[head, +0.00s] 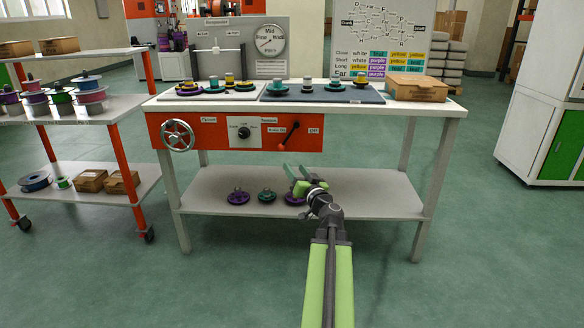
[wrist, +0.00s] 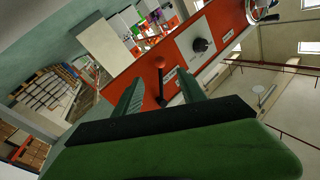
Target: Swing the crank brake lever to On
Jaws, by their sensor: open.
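The crank brake lever (head: 289,136) is on the right part of the orange panel under the bench top. It is a dark shaft with a red knob, slanting from upper right down to the knob at lower left. A label seemingly reading "Brake On" (head: 275,131) is at its left and an "Off" label (head: 314,130) at its right. My gripper (head: 296,172) is open and empty, below the lever and in front of the bench. In the wrist view the lever (wrist: 161,85) appears between the two fingers (wrist: 160,90), apparently beyond them and untouched.
A handwheel (head: 177,135) and a dial knob (head: 243,132) are left on the same panel. Spools and a cardboard box (head: 418,89) stand on the bench top (head: 450,104). The lower shelf (head: 370,195) holds several spools near my arm. Floor is free right of the bench.

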